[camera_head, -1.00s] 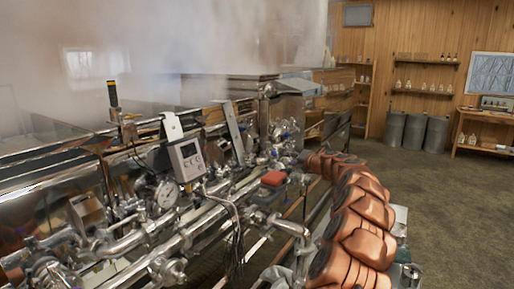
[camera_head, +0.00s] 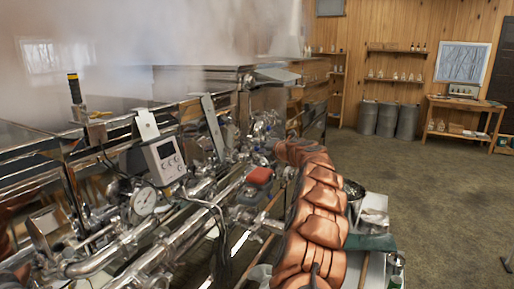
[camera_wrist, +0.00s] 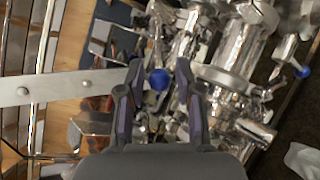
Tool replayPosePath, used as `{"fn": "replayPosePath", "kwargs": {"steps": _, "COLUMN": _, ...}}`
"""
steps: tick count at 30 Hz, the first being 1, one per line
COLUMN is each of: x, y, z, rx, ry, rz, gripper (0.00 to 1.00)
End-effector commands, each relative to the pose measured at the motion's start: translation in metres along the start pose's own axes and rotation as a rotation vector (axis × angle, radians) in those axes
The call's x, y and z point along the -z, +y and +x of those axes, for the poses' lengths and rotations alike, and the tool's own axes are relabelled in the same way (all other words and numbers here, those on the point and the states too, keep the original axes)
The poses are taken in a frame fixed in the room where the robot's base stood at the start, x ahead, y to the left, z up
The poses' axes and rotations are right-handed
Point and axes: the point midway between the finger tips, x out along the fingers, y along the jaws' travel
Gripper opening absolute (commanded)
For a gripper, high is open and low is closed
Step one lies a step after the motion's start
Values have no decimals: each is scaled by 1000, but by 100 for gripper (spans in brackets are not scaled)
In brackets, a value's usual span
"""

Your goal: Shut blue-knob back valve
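In the wrist view a round blue knob (camera_wrist: 158,79) shows between the two fingertips of my gripper (camera_wrist: 159,72). The fingers are apart, with gaps on both sides of the knob; I cannot tell how far beyond the tips it lies. A second blue knob (camera_wrist: 302,72) is at the right edge, on a shiny metal fitting. In the head view the back valve cluster (camera_head: 262,130) is small, with bits of blue. My copper-coloured arm reaches toward it, and my gripper cannot be made out there.
Metal pipes (camera_head: 180,238), a dial gauge (camera_head: 144,201) and a white meter box (camera_head: 164,160) crowd the evaporator's near side. Steam hangs above. Open floor (camera_head: 430,190) lies to the right, before grey bins (camera_head: 386,119).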

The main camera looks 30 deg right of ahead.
Motion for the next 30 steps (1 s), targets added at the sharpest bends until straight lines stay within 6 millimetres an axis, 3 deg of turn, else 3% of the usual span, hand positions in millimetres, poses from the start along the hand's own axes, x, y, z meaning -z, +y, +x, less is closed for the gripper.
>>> {"fn": "replayPosePath", "kwargs": {"steps": 15, "x": -4, "y": 0, "z": 31, "rx": 1, "ry": -5, "rz": -3, "gripper": 35}}
{"fn": "replayPosePath", "kwargs": {"steps": 30, "x": -2, "y": 0, "z": 36, "rx": 0, "ry": -3, "rz": -1, "gripper": 34}}
